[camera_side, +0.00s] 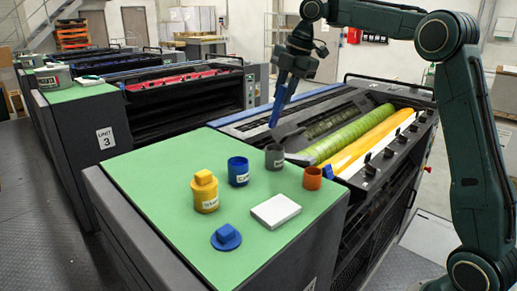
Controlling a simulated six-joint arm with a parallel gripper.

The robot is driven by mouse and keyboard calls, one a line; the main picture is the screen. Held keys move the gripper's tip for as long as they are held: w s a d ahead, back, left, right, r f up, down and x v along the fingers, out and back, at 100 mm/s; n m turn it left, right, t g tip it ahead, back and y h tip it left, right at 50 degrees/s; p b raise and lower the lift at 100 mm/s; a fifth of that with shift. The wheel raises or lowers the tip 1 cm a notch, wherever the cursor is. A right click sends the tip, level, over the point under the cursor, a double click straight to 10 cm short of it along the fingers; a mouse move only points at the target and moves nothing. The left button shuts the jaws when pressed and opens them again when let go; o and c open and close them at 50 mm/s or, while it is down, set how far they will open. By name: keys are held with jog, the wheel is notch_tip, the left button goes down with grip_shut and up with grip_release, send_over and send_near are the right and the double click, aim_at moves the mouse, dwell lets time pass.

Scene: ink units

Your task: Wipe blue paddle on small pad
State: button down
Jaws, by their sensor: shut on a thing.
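The blue paddle (279,105) hangs tilted from my gripper (291,70), its lower end pointing down and slightly left. My gripper is shut on its upper part. The paddle is in the air above the far edge of the green top, apart from the cans in the picture. The small pad (276,211) is a white, flat square lying on the green top (160,185), near its right front. My gripper and the paddle are well above and behind the pad. Whether ink is on the paddle is too small to tell.
An open blue can (238,171), a dark grey can (274,157), an orange can (312,178) and a lidded yellow can (205,192) stand around the pad. A blue lid (226,238) lies left of it. Green (345,137) and yellow (368,145) rollers lie to the right.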

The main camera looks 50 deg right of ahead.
jog(key=s+a+f+m+g, duration=0.1)
jog(key=s+a+f+m, duration=0.1)
jog(key=s+a+m, duration=0.3)
jog(key=s+a+f+m+g+h, duration=0.1)
jog(key=s+a+m, duration=0.5)
jog(key=a+m, duration=0.6)
jog(key=shift+s+a+f+g+h, duration=0.3)
jog(key=shift+a+f+g, duration=0.2)
jog(key=shift+a+f, duration=0.5)
jog(key=shift+f, duration=0.1)
jog(key=shift+f, duration=2.05)
jog(key=shift+f, duration=0.65)
jog(key=shift+d+r, duration=0.1)
jog(key=shift+d, duration=0.65)
jog(key=shift+d, duration=0.15)
